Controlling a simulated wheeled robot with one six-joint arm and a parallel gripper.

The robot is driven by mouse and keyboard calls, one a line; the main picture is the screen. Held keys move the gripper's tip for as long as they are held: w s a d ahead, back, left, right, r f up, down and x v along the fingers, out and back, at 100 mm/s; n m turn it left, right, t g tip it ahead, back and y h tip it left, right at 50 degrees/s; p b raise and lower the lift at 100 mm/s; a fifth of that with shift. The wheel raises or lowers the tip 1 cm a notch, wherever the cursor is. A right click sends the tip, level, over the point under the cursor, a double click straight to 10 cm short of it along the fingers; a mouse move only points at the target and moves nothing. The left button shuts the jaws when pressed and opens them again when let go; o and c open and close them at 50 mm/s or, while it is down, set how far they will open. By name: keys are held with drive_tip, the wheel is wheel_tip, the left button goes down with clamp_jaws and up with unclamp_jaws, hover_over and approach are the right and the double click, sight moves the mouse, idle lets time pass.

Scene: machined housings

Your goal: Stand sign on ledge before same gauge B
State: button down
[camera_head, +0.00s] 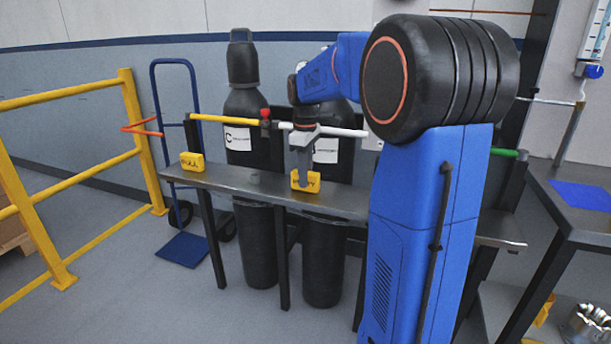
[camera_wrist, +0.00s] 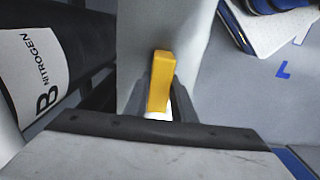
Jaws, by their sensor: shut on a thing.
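My gripper (camera_head: 304,172) is shut on a yellow sign (camera_head: 306,181) with dark marks, held upright at the ledge (camera_head: 340,201). I cannot tell whether its base touches the ledge. In the wrist view the same sign (camera_wrist: 160,80) stands between the two fingers. A black cylinder (camera_wrist: 40,55) labelled B NITROGEN is at the left of that view. In the head view this cylinder (camera_head: 322,255) seems to stand behind the held sign, its label partly hidden by my gripper. No gauge B can be clearly made out.
Another yellow sign (camera_head: 192,161) stands at the ledge's left end. A cylinder labelled C (camera_head: 246,105) stands behind the ledge. Coloured pipes (camera_head: 220,120) run above it. A blue hand truck (camera_head: 183,245) and yellow railing (camera_head: 85,178) are at left; a workbench (camera_head: 570,222) is at right.

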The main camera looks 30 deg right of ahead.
drive_tip(key=shift+f, duration=0.1)
drive_tip(key=c, duration=1.5)
unclamp_jaws()
wheel_tip(320, 180, up, 12)
drive_tip(key=s+a+f+m+t, duration=0.1)
drive_tip(key=s+a+f+m, duration=0.1)
drive_tip(key=s+a, duration=0.5)
drive_tip(key=s+a+f+m+t, duration=0.1)
drive_tip(key=s+a+f+m, duration=0.1)
drive_tip(key=s+f, duration=0.3)
drive_tip(key=s+a+f+m+t, duration=0.1)
drive_tip(key=s+a+f, duration=0.3)
drive_tip(key=s, duration=0.6)
drive_tip(key=s+a+f+m+t, duration=0.1)
drive_tip(key=s+a+f+m, duration=0.1)
drive_tip(key=s+f, duration=0.5)
drive_tip(key=shift+s+a+f+m+t, duration=0.1)
drive_tip(key=shift+s+a+m+t, duration=0.25)
drive_tip(key=shift+s, duration=0.25)
